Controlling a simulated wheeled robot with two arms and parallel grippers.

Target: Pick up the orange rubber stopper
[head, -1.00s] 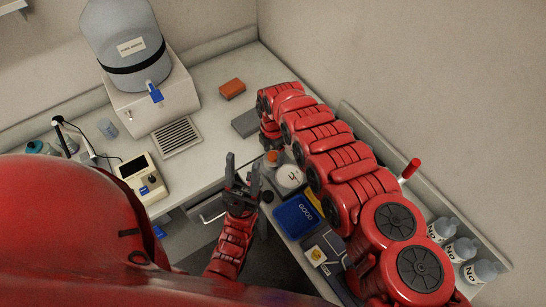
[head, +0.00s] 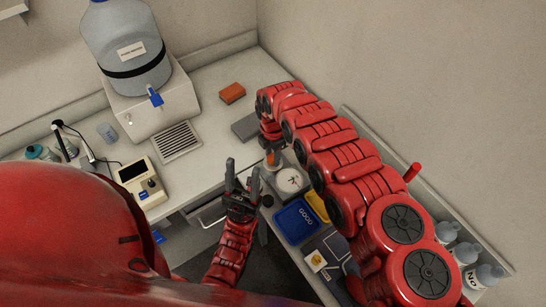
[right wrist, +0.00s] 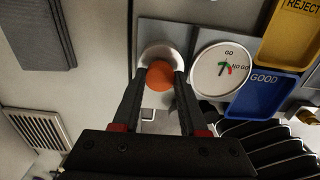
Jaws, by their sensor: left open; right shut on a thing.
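The orange rubber stopper (right wrist: 159,75) is between the fingertips of my right gripper (right wrist: 160,80), which is shut on it. In the right wrist view a round silver cup or holder (right wrist: 158,50) shows right behind the stopper; I cannot tell if the two still touch. In the head view the stopper (head: 273,158) is a small orange spot below my right gripper (head: 272,150), partly hidden by it. My left gripper (head: 243,178) is open and empty, left of the dial, with its fingers pointing up the picture.
A round GO/NO GO dial (right wrist: 220,68) stands beside the stopper. A blue GOOD tray (head: 297,221) and a yellow REJECT tray (right wrist: 288,32) lie close by. A dark grey block (head: 246,127) and an orange-brown block (head: 232,93) lie farther back.

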